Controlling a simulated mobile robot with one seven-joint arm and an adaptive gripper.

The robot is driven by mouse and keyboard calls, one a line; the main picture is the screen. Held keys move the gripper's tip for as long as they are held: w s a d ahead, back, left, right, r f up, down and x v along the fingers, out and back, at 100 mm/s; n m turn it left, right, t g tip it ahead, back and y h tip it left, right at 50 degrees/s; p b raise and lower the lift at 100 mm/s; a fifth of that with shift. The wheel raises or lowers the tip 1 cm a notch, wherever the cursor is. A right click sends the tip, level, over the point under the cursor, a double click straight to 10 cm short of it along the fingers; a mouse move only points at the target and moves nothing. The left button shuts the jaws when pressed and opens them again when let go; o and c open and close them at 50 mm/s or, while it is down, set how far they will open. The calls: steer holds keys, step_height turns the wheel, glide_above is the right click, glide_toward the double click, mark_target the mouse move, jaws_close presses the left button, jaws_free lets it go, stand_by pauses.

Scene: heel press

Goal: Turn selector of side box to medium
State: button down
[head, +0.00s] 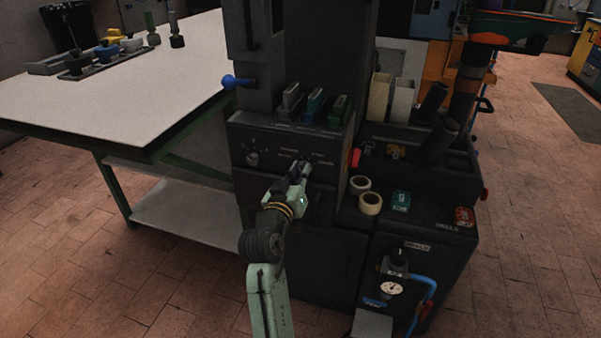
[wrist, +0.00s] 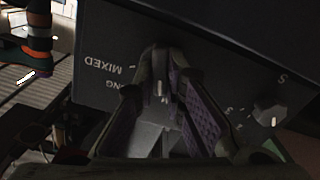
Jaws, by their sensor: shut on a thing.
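My gripper (head: 301,170) is at the front panel (head: 270,142) of the dark press, right of a round knob (head: 252,159). In the wrist view my gripper (wrist: 161,95) is closed around a small dark selector knob (wrist: 160,86) with a pale mark. Its fingers hide most of this knob. A label reading MIXED shows beside it, and another label is partly covered by a finger. The round knob (wrist: 270,109) stands apart on the same panel. No label reading medium is legible.
A low dark cabinet (head: 440,260) at the right carries tape rolls (head: 370,203), a gauge (head: 390,288) and a blue hose. A blue-ended lever (head: 238,81) sticks out left of the press, near a white-topped table (head: 150,95). Tiled floor is clear at the lower left.

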steer(key=c, duration=1.7)
jaws_free()
steer(key=shift+o, duration=0.2)
steer(key=v, duration=1.2)
